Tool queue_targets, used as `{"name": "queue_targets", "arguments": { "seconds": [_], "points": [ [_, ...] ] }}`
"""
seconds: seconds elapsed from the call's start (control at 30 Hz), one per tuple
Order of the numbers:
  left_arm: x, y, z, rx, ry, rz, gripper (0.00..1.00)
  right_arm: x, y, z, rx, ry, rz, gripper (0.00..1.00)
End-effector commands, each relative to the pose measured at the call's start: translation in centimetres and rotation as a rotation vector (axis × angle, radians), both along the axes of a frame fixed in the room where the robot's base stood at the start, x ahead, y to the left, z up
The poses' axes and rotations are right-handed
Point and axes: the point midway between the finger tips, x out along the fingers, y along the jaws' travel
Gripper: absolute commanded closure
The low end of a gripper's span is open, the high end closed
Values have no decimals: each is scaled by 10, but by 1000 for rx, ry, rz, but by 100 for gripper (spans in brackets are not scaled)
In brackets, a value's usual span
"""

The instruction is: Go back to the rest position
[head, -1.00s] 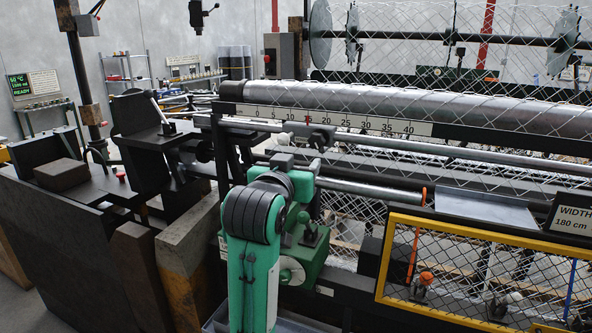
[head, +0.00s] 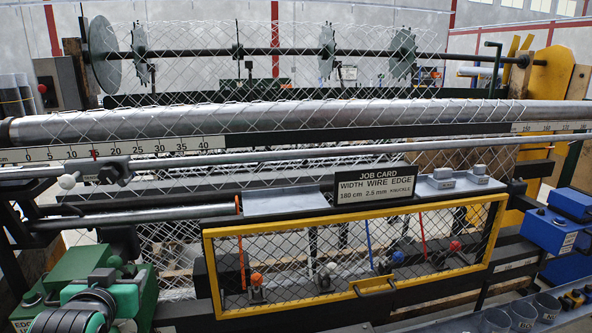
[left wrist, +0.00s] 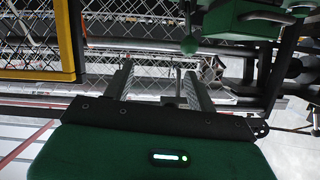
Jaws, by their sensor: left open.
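My left arm, green and black, enters the head view at the lower left, in front of a green machine box (head: 82,262). My left gripper (left wrist: 157,82) shows in the left wrist view with its two grey fingers apart and nothing between them. Behind the fingers are wire mesh and dark machine bars. My right gripper is in neither view.
The weaving machine fills the view, with a long roller (head: 300,118), a scale bar (head: 120,152) and a yellow-framed mesh guard (head: 207,270). A job card (head: 374,186) stands above the guard. A blue box (head: 551,231) is at the right, and cups (head: 520,312) are at the lower right.

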Motion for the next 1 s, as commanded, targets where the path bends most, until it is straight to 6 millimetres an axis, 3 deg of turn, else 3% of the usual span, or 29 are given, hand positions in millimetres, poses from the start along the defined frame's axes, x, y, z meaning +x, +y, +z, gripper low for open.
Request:
{"name": "queue_targets", "arguments": {
  "seconds": [0.03,0.27,0.5,0.7,1.0],
  "points": [
    [-6,-7,-28,2,62,-17,43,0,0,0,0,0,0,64],
    [-49,-35,-134,1,314,-97,43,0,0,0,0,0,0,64],
    [-120,-64,-231,-21,574,-180,43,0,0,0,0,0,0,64],
    [-186,-85,-286,-49,760,-240,43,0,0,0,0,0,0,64],
    [-267,-107,-331,-88,959,-302,43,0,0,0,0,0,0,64]
  ]
}}
